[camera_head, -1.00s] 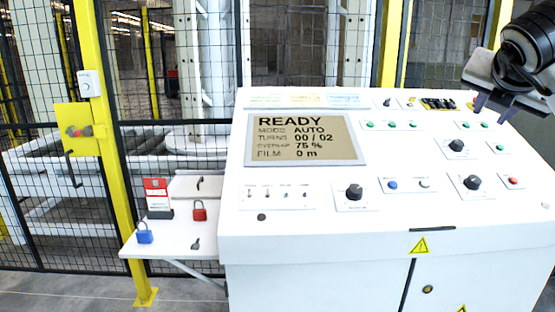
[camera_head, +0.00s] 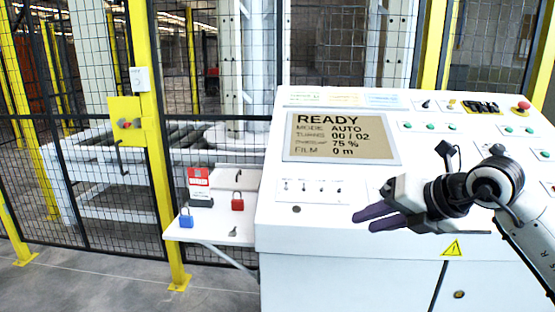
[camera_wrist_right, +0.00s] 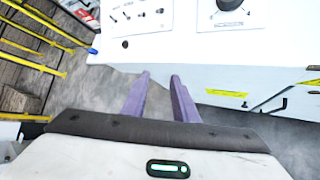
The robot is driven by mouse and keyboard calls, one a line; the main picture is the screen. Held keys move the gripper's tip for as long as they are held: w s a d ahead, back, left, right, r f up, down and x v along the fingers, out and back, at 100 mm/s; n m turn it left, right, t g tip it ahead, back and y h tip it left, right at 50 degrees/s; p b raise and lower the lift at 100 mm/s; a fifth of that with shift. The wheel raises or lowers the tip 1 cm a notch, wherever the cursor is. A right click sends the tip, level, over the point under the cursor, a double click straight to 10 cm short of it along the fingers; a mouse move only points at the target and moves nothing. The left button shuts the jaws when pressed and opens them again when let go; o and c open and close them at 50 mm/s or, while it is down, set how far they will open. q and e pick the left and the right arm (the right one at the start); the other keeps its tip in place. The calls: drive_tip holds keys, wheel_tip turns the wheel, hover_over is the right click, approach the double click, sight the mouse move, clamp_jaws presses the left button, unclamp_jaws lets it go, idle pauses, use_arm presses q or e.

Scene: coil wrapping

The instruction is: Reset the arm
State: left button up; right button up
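My right gripper (camera_head: 364,222) has dark purple fingers and reaches in from the right in the head view. It hangs in front of the lower part of the white control console (camera_head: 275,232), pointing left. In the right wrist view its fingers (camera_wrist_right: 160,76) are a little apart with nothing between them. The arm hides part of the console's right-hand knobs and buttons. The console screen (camera_head: 342,137) reads READY, MODE AUTO, 00 / 02, 75 % and FILM 0 m. My left gripper is not in view.
A yellow-posted mesh fence (camera_head: 147,130) stands behind. A red mushroom button (camera_head: 523,106) sits at the console's back right.

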drive_tip(key=s+a+f+m+g+y, duration=0.1)
drive_tip(key=s+a+f+y, duration=0.1)
drive_tip(key=s+a+y, duration=0.5)
drive_tip(key=s+a+f+m+y, duration=0.2)
drive_tip(key=s+a+f+y, duration=0.15)
drive_tip(key=a, duration=0.55)
drive_tip(key=s+d+f+m+t+h, duration=0.1)
drive_tip(key=d+f+m+t+h, duration=0.4)
drive_tip(key=f+m, duration=0.5)
drive_tip(key=s+d+f+m+t+h, duration=0.2)
drive_tip(key=d+f+m+t+h, duration=0.3)
drive_tip(key=f+m, duration=0.5)
drive_tip(key=s+d+f+m+g+h, duration=0.3)
drive_tip(key=s+f+m+g, duration=0.5)
drive_tip(key=s+f, duration=0.9)
drive_tip(key=shift+s+d+f+m+g, duration=0.15)
drive_tip(key=shift+s+m+g, duration=0.3)
drive_tip(key=shift+s, duration=0.4)
drive_tip(key=shift+s+h, duration=0.1)
drive_tip(key=shift+h, duration=0.15)
